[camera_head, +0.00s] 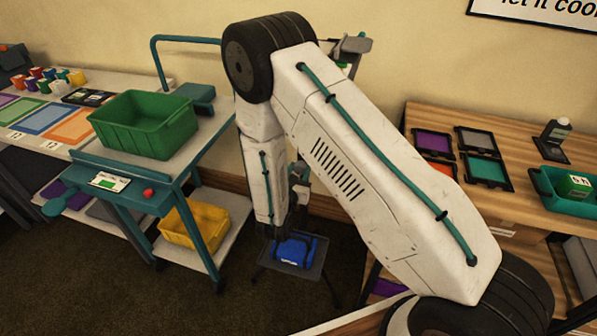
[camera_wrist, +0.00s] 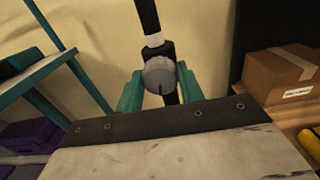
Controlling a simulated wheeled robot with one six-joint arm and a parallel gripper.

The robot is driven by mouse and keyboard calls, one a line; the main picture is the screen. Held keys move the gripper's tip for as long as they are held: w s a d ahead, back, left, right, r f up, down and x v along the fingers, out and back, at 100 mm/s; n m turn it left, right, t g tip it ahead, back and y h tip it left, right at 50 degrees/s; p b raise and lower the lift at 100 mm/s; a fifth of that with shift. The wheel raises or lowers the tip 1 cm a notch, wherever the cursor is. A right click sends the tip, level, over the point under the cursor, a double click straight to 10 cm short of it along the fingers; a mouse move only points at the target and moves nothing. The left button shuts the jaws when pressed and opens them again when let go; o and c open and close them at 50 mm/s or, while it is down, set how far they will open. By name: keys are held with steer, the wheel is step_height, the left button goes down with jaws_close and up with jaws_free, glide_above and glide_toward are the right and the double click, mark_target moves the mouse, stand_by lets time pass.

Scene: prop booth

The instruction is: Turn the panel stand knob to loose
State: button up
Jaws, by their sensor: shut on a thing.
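The round grey knob (camera_wrist: 159,73) is on a dark clamp on the upright pole (camera_wrist: 150,18) of the panel stand, in the wrist view. The pole is black with a white band above the clamp. A short dark mark on the knob's face points down in the picture. My gripper (camera_wrist: 159,88) has a teal finger on each side of the knob and is shut on it. In the head view my white arm hides the knob and most of the stand. The words for loose and tight cannot be read.
A teal cart (camera_head: 75,158) with a green bin (camera_head: 143,125) stands at left, a yellow bin (camera_head: 194,222) below. A blue thing (camera_head: 295,251) lies on a low dark stand. A wooden table (camera_head: 440,117) with trays is at right. A cardboard box (camera_wrist: 283,72) shows in the wrist view.

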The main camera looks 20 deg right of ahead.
steer(key=n, duration=1.1)
stand_by(0.6)
steer(key=o, duration=1)
steer(key=shift+a, duration=0.1)
steer(key=v, duration=0.7)
steer(key=shift+s+a, duration=0.2)
steer(key=shift+s, duration=0.1)
